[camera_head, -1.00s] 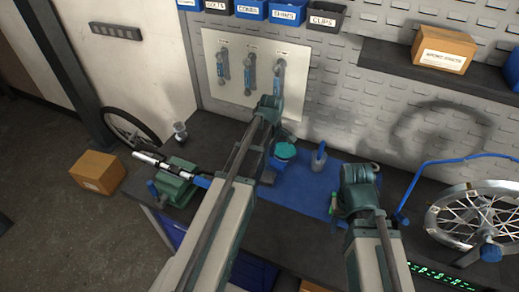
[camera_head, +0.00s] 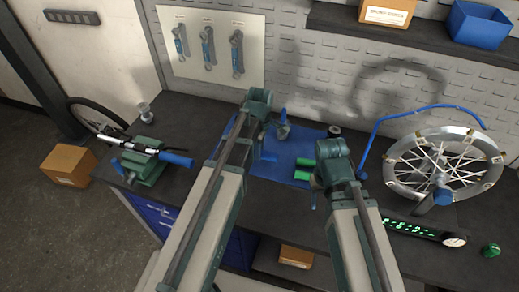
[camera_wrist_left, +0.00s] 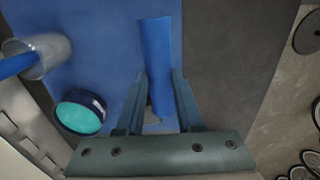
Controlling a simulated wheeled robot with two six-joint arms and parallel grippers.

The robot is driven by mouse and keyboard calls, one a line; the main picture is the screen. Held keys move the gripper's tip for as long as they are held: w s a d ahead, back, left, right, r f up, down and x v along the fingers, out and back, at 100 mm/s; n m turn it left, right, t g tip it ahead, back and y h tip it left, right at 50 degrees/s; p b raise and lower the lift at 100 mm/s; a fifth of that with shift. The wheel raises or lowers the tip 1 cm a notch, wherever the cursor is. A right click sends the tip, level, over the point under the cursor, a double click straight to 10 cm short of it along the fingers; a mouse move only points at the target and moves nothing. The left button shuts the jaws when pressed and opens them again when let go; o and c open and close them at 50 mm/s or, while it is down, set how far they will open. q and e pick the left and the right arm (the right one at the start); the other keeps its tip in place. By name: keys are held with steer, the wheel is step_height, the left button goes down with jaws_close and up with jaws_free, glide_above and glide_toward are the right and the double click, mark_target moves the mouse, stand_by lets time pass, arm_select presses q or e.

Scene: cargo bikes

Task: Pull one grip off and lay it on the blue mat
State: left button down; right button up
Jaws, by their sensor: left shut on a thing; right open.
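My left gripper (camera_head: 260,108) is over the blue mat (camera_head: 290,168) on the bench. In the left wrist view its fingers (camera_wrist_left: 158,80) are shut on a long blue grip (camera_wrist_left: 155,45), held over the mat (camera_wrist_left: 105,18); I cannot tell whether it touches. A handlebar (camera_head: 135,148) sits in a green vise (camera_head: 146,168) at the left, with a blue grip (camera_head: 177,158) on its right end. My right gripper (camera_head: 330,160) is open near the mat's right edge; its fingertips are mostly hidden.
A spoked wheel (camera_head: 445,165) stands at the bench's right. Wrenches hang on a wall panel (camera_head: 262,62).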

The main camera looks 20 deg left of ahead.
arm_select(q)
steer(key=b, duration=0.5)
glide_above(260, 167)
steer(key=shift+f, duration=2.6)
arm_select(e)
steer(key=shift+f, duration=2.65)
arm_select(q)
steer(key=shift+f+b, duration=0.55)
steer(key=shift+f, duration=0.1)
arm_select(e)
steer(key=shift+f, duration=0.6)
arm_select(q)
steer(key=shift+s, duration=0.1)
steer(key=shift+c, duration=2.3)
jaws_free()
steer(key=shift+r, duration=0.1)
arm_select(e)
steer(key=shift+r, duration=0.1)
arm_select(q)
step_height(260, 167, up, 14)
steer(key=p, duration=1.4)
arm_select(e)
step_height(260, 167, up, 14)
arm_select(q)
steer(key=shift+f, duration=0.2)
arm_select(e)
steer(key=shift+f, duration=0.25)
